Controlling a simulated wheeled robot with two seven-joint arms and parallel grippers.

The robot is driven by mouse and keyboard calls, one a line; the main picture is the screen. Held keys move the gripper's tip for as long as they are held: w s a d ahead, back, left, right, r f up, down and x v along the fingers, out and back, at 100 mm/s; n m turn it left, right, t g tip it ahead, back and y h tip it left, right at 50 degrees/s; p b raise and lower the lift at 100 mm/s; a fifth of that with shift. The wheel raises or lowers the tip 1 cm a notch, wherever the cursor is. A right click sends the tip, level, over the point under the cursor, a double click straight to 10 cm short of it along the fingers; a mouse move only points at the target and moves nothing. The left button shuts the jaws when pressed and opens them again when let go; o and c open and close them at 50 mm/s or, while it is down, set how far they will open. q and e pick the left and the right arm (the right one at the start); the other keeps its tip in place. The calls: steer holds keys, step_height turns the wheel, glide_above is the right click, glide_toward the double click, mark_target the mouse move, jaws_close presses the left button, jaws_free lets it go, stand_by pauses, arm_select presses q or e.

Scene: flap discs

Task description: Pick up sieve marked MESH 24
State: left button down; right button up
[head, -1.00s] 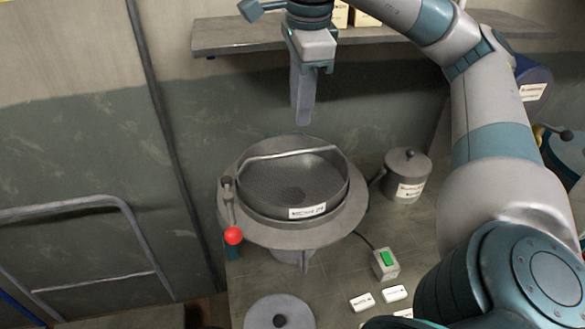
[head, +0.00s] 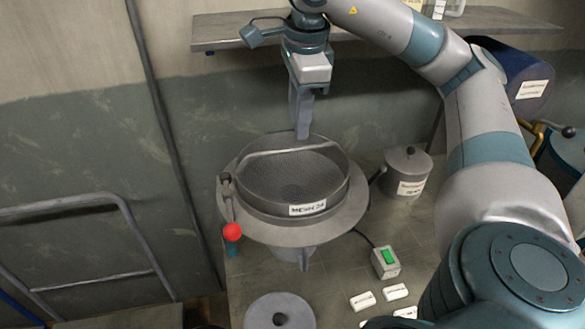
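The sieve (head: 291,188) is a round dark grey pan with a mesh floor, an arched bar handle and a white label reading MESH 24. It sits in the round grey flange of a stand (head: 351,215) on the bench. My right gripper (head: 302,132) points down just above the far rim of the sieve, near the handle bar. Its fingers look close together from this angle, and the gap between them cannot be made out. Whether it touches the handle cannot be told. My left gripper is not in view.
A lever with a red ball knob (head: 233,232) stands at the stand's left. A lidded grey pot (head: 407,173) and a green-button switch box (head: 386,262) are to the right. A shelf (head: 225,34) runs behind my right arm.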

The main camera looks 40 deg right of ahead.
glide_above(295, 175)
steer(key=s+a, duration=0.1)
steer(key=s, duration=0.1)
step_height(295, 175, down, 5)
steer(key=shift+w+r+b, duration=0.1)
steer(key=shift+w+b, duration=0.05)
steer(key=shift+b, duration=0.3)
steer(key=shift+w+d+f, duration=0.1)
steer(key=shift+w+f, duration=0.1)
steer(key=shift+f, duration=1.05)
steer(key=shift+f+p, duration=0.45)
step_height(295, 175, down, 3)
steer(key=shift+w+d+p, duration=0.15)
steer(key=shift+p, duration=0.6)
steer(key=shift+w+f, duration=0.2)
steer(key=shift+f, duration=0.45)
